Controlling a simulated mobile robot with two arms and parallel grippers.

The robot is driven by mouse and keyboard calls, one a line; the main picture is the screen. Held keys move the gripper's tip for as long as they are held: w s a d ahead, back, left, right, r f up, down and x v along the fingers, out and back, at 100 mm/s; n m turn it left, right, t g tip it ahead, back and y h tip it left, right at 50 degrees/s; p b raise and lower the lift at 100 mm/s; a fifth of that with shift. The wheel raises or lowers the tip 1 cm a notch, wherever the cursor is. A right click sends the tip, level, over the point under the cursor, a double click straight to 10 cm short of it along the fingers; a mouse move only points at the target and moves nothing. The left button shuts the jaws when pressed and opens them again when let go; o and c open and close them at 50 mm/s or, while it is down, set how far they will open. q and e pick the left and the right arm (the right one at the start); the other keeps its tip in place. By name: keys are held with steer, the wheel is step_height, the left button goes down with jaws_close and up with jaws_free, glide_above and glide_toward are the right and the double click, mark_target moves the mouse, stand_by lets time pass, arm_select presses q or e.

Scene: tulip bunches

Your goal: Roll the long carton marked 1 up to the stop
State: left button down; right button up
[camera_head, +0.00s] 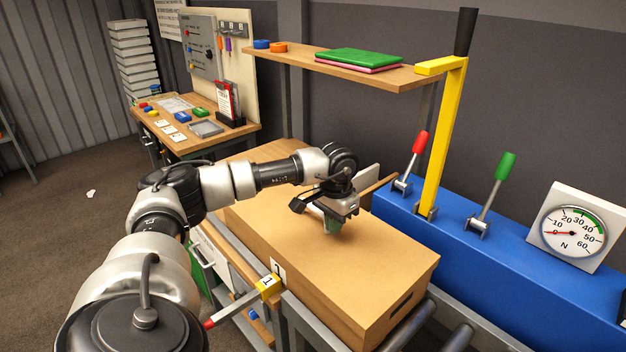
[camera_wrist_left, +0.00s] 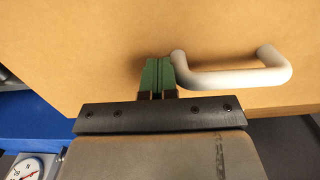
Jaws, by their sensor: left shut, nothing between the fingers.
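A long brown carton (camera_head: 290,240) lies on metal rollers, with a dark hand slot in its near right end. A yellow block marked 1 (camera_head: 267,283) sits against its front side on a red-tipped lever. My left gripper (camera_head: 331,226) points down at the carton's top, its green fingertips together and empty. In the left wrist view the shut fingertips (camera_wrist_left: 158,76) are close to the left end of a pale bar handle (camera_wrist_left: 235,78) in front of a brown surface (camera_wrist_left: 90,50). I cannot tell if they touch. My right gripper is out of view.
A blue bench (camera_head: 460,250) behind the carton carries a red lever (camera_head: 418,145), a green lever (camera_head: 503,167), a yellow post (camera_head: 442,140) and a gauge (camera_head: 572,228). A shelf (camera_head: 300,56) overhangs the back. Bare rollers (camera_head: 458,338) show at the right end.

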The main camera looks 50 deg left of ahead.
mark_target(322, 214)
arm_select(q)
steer(key=shift+a+b, duration=0.35)
steer(key=shift+a, duration=1.75)
steer(key=shift+d, duration=1.05)
step_height(322, 214, up, 8)
steer(key=p, duration=0.6)
